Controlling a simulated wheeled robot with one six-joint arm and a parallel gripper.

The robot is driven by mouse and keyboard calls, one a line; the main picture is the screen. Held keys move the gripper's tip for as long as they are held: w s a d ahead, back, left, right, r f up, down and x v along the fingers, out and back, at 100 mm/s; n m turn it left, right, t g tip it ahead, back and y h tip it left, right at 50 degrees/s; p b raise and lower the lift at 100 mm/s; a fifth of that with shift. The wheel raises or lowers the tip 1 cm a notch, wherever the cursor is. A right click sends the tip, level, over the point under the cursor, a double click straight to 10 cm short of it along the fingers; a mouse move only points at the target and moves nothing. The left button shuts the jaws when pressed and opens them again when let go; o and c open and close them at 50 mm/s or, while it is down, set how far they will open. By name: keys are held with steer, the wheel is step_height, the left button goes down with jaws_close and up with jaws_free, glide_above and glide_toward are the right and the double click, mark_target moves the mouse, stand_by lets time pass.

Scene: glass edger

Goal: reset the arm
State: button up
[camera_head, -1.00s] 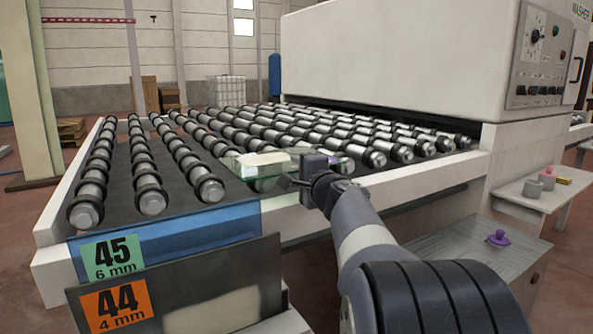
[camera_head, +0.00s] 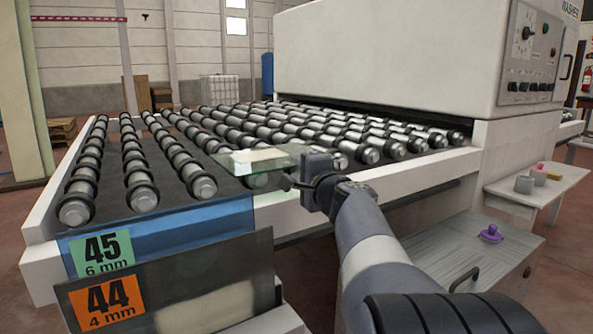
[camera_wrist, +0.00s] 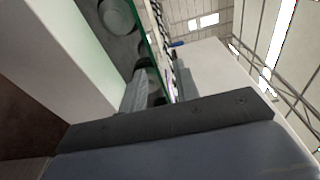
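My gripper (camera_head: 292,183) is at the end of my outstretched arm, beside the near edge of the roller conveyor. A clear glass pane (camera_head: 240,163) with a green edge lies at the near side of the rollers, just left of the gripper. The green glass edge (camera_wrist: 152,48) runs toward this gap. The fingers look apart from each other, and I see no clear grip on the glass.
The roller conveyor (camera_head: 165,150) leads into the washer (camera_head: 400,60). Upright panes labelled 45 (camera_head: 101,253) and 44 (camera_head: 109,298) stand in front at left. A grey side table (camera_head: 440,248) holds a purple knobbed piece (camera_head: 491,234). A shelf (camera_head: 520,193) with small pots is at right.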

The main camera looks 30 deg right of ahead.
mark_target(282, 160)
stand_by(0.4)
steer(key=shift+w+d+p, duration=0.2)
steer(key=shift+w+p, duration=0.3)
steer(key=shift+w, duration=1.7)
steer(key=shift+w+d+p, duration=0.2)
steer(key=shift+w+p, duration=0.55)
steer(key=shift+w, duration=1.75)
steer(key=shift+r, duration=0.1)
steer(key=shift+r, duration=0.1)
